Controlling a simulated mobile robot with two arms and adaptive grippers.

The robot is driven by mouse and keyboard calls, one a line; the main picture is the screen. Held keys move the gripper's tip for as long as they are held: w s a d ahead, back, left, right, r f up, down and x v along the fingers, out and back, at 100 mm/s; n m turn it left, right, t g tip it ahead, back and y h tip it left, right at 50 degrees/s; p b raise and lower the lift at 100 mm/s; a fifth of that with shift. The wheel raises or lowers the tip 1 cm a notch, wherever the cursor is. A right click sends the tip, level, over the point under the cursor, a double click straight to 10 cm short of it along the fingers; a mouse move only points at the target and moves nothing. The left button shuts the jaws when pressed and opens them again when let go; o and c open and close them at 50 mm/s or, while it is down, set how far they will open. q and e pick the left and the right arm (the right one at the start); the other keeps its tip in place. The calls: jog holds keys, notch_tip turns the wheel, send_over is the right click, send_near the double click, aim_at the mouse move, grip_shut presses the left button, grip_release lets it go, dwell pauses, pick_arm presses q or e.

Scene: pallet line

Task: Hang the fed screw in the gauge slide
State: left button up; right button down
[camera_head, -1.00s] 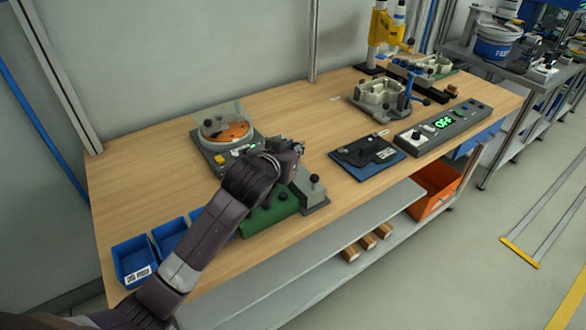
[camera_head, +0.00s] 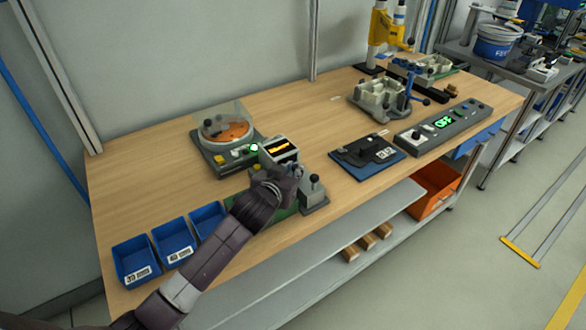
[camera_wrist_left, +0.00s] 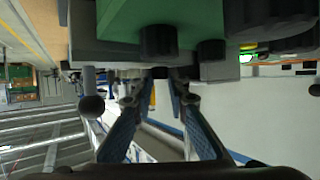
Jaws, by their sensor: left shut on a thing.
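The green-based gauge (camera_head: 290,212) stands at the table's front edge, with a grey block and black knob (camera_head: 315,186) at its right end. My left gripper (camera_head: 284,178) is over the gauge, and my wrist hides much of it, including the slide. In the left wrist view the gauge's green body (camera_wrist_left: 170,20) and dark knobs fill the top. My left gripper (camera_wrist_left: 158,84) is shut there on a small thing, which I take to be the screw; its shape is hard to make out. The right gripper is not in view.
Behind the gauge are the screw feeder with its orange bowl (camera_head: 228,130) and a lit display (camera_head: 283,148). Blue bins (camera_head: 135,262) stand at the left front. A blue mat (camera_head: 366,158), a control box (camera_head: 440,127) and a fixture (camera_head: 385,98) are to the right.

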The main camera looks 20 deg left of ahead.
pick_arm(q)
jog(key=o, duration=0.8)
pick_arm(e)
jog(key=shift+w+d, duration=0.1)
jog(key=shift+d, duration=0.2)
pick_arm(q)
jog(key=shift+s+r, duration=0.1)
jog(key=shift+r, duration=0.15)
jog(key=shift+b+v, duration=0.35)
jog(key=shift+v, duration=5.55)
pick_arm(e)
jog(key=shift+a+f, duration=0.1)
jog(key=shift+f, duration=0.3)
